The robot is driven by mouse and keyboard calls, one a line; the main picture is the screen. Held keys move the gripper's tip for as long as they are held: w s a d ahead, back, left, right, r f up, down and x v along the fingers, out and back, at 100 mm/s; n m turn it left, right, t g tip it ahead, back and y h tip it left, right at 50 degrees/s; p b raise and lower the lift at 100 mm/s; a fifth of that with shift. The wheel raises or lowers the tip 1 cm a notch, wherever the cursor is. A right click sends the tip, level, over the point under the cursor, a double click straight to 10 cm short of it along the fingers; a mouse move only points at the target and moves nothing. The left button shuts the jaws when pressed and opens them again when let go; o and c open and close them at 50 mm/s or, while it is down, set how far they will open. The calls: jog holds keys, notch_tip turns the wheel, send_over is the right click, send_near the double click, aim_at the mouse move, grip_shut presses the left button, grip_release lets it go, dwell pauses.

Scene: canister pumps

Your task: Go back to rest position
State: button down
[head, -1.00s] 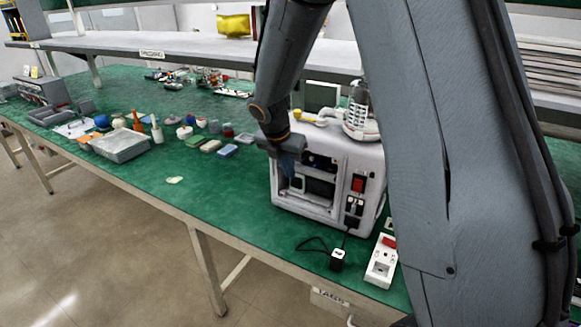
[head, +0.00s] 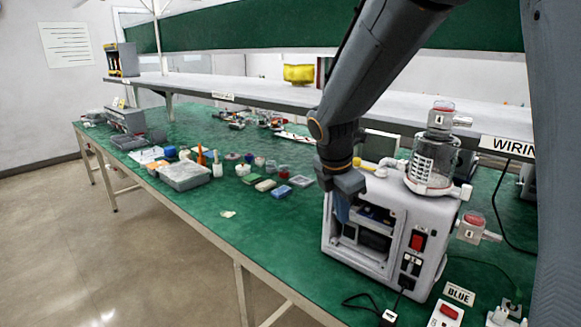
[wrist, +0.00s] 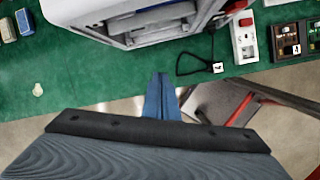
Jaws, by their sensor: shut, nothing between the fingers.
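My gripper (head: 341,211) is in front of the left part of a white pump unit in the head view. Its blue fingers are together and empty; they also show in the wrist view (wrist: 161,98), over the table's front edge. The white pump unit (head: 385,270) stands on the green bench (head: 190,215), with a red switch and sockets on its front and a clear canister (head: 432,160) on top. Its lower edge shows at the top of the wrist view (wrist: 135,38). Whether the fingers touch the unit cannot be told.
A power strip (head: 445,316) and a black cable with plug (head: 388,316) lie by the unit. A grey tray (head: 185,176) and several small blocks and jars are further left. A long shelf (head: 270,97) runs above the bench. Open floor (head: 130,270) lies in front.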

jog(key=s+d+f+m+y, duration=0.1)
jog(key=s+f+m, duration=0.3)
jog(key=s+m, duration=0.4)
jog(key=s+d+f+m+g+y, duration=0.1)
jog(key=s+f+m, duration=0.3)
jog(key=s+m, duration=0.5)
jog(key=shift+s+d+m, duration=0.15)
jog(key=shift+s+m, duration=0.15)
jog(key=shift+m, duration=2.5)
